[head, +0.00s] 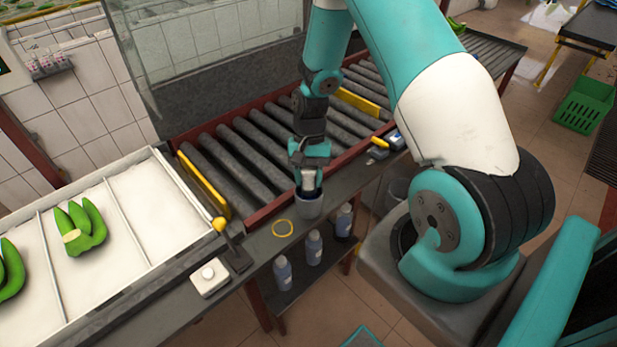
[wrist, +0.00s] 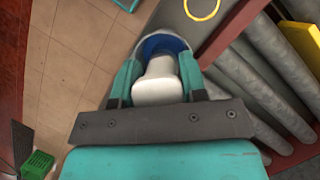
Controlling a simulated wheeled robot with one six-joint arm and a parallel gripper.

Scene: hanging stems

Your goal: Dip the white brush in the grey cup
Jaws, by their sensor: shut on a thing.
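My gripper (head: 308,178) is right above the grey cup (head: 309,208), which stands on the dark ledge beside the roller conveyor. In the wrist view my gripper (wrist: 157,82) is shut on the white brush (wrist: 158,90), with a teal finger on each side of its pale handle. The brush points down into the cup. The cup's rim (wrist: 180,43) shows around it, with blue inside. The brush's lower end is hidden, so I cannot tell how deep it is.
A yellow ring (head: 282,228), a white box with a round button (head: 209,277) and a yellow-topped post (head: 220,226) are left of the cup. Several bottles (head: 314,246) stand on a lower shelf. Green bananas (head: 82,228) lie in the white tray (head: 150,205). Conveyor rollers (head: 248,150) lie behind.

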